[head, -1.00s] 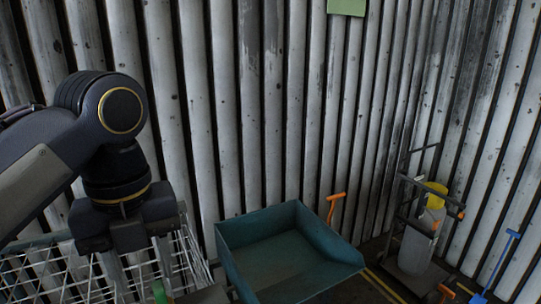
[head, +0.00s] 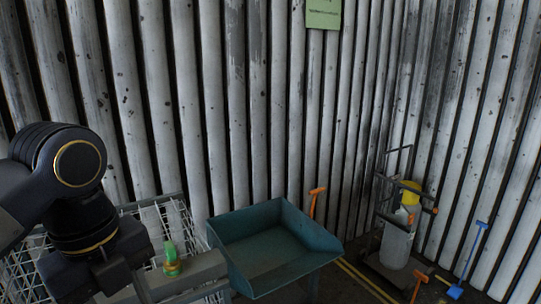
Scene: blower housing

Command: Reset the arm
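My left arm comes in from the left edge, and its dark gripper (head: 95,272) hangs low in front of a white wire cage. Its fingertips are not clearly visible, so I cannot tell whether it is open or shut. A small green object with a yellowish base (head: 172,259) shows just right of the gripper, beside a grey bar (head: 190,277). I cannot tell whether the gripper touches either. My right gripper is not in view.
A teal open-fronted tray on legs (head: 265,247) stands right of the wire cage (head: 165,217). An orange-handled tool (head: 315,200), a trolley with a grey cylinder (head: 397,245) and a blue-handled tool (head: 470,262) stand farther right. A corrugated wall (head: 220,110) closes the back.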

